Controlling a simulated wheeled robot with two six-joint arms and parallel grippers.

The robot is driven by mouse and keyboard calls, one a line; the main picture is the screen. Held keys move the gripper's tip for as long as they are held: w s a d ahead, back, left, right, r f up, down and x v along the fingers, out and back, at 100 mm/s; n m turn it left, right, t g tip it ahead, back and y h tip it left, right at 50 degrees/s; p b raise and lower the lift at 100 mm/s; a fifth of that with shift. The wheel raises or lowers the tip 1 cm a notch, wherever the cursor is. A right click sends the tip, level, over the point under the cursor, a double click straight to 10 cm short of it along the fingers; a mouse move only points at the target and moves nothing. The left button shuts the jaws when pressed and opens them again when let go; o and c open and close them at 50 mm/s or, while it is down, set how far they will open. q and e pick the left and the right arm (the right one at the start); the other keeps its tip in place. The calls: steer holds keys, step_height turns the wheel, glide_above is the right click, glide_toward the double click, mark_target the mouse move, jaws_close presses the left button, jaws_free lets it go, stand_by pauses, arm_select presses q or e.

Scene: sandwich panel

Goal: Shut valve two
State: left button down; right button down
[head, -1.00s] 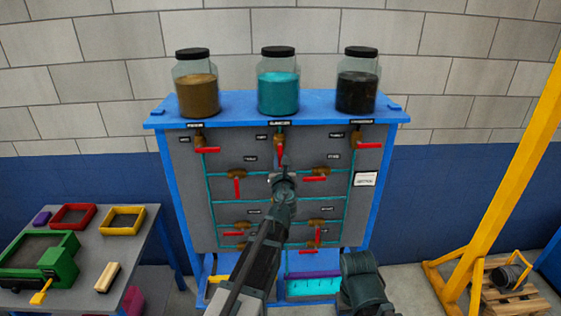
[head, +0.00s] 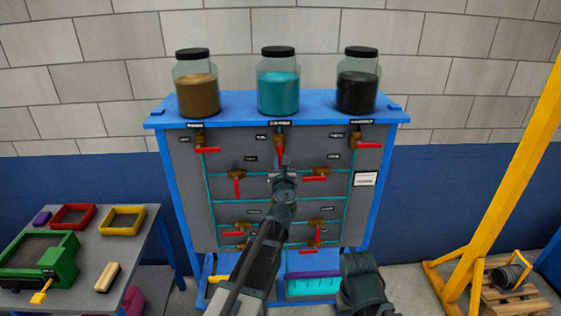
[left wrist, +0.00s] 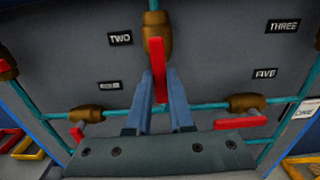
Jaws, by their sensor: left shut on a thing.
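Valve two (head: 279,140) is the brown valve at the top middle of the panel, under the teal jar. In the left wrist view its brass body (left wrist: 157,36) stands beside the label TWO (left wrist: 120,39). Its red handle (left wrist: 158,72) points down, in line with the vertical pipe. My left gripper (head: 284,164) is at this handle. In the left wrist view its two fingers (left wrist: 159,92) stand on either side of the handle's lower part and are shut on it. My right arm shows at the lower right, but its gripper is not in view.
Other red-handled valves surround it, with the one by label FIVE (left wrist: 265,73) close on the right. Jars (head: 278,92) stand on the blue top (head: 235,106). A grey table (head: 135,245) with trays is at left, a yellow frame (head: 500,170) at right.

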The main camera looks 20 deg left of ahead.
arm_select(q)
steer(key=shift+d+n, duration=0.1)
steer(key=shift+n, duration=0.2)
steer(key=shift+w+d+r+n+p, duration=0.2)
steer(key=shift+d+r+n+p, duration=0.4)
steer(key=shift+n, duration=2.3)
steer(key=shift+w+d+r+n+p, duration=0.2)
steer(key=shift+d+r+n+p, duration=0.45)
steer(key=shift+n, duration=2.25)
steer(key=shift+w+d+r+n+p, duration=0.2)
steer(key=shift+d+r+n+p, duration=0.4)
steer(key=shift+n, duration=2.3)
steer(key=shift+a+r, duration=0.1)
steer(key=shift+a, duration=0.05)
steer(key=c, duration=0.8)
jaws_free()
